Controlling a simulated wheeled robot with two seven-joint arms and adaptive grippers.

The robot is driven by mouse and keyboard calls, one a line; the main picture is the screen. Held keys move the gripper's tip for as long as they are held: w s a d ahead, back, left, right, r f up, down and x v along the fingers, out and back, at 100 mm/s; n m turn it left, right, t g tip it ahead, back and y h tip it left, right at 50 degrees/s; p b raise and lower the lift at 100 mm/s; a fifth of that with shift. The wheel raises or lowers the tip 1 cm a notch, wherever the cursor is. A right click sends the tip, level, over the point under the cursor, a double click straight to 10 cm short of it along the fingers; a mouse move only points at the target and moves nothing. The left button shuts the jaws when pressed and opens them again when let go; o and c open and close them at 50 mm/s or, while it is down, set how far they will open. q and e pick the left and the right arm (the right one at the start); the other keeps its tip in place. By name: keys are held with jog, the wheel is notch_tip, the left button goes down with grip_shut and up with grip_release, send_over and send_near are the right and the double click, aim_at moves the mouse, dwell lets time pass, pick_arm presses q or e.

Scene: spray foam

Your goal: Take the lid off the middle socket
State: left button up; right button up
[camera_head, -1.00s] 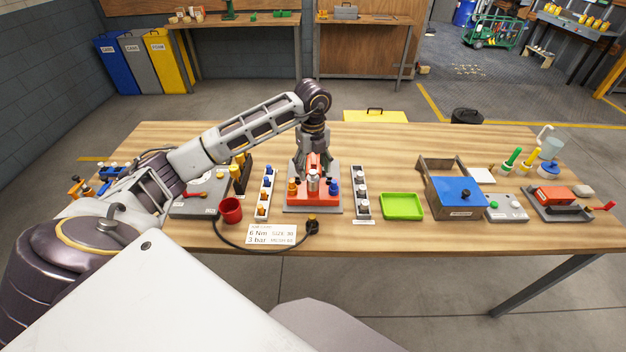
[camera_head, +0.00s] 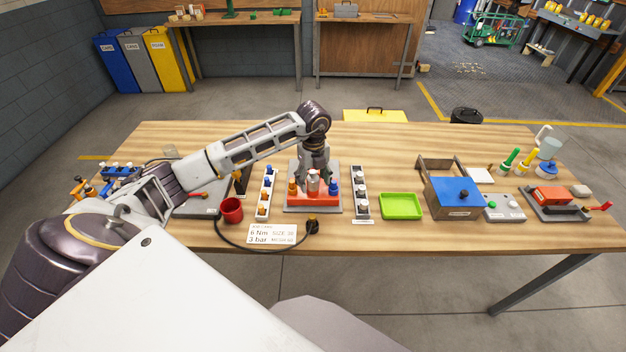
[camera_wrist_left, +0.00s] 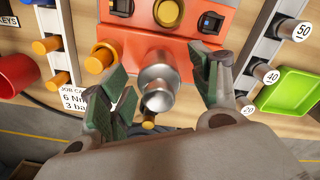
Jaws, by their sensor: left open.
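A red-orange block (camera_head: 293,203) stands on a grey base plate (camera_head: 338,209) on the table, with an orange piece at its left and a blue piece at its right. A silver, stepped cylindrical piece (camera_head: 313,186) stands in the middle of the block; it also shows in the left wrist view (camera_wrist_left: 157,78). I cannot tell its lid from its body. My left gripper (camera_head: 314,178) is over the block, pointing down. In the left wrist view its green-padded fingers (camera_wrist_left: 160,92) are open, one on each side of the silver piece, with gaps visible. My right gripper is not in view.
A rack of orange and blue pieces (camera_head: 266,194) stands left of the block, a rack of silver pieces (camera_head: 361,193) right. A red cup (camera_head: 232,210), job card (camera_head: 271,235) and hose lie in front left. A green tray (camera_head: 401,206) and blue-lidded box (camera_head: 457,193) are further right.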

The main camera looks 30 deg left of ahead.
aim_at(313, 172)
pick_arm(q)
jog(key=c, duration=1.1)
jog(key=shift+r, duration=0.2)
jog(key=shift+r+b, duration=0.7)
jog(key=shift+r, duration=4.15)
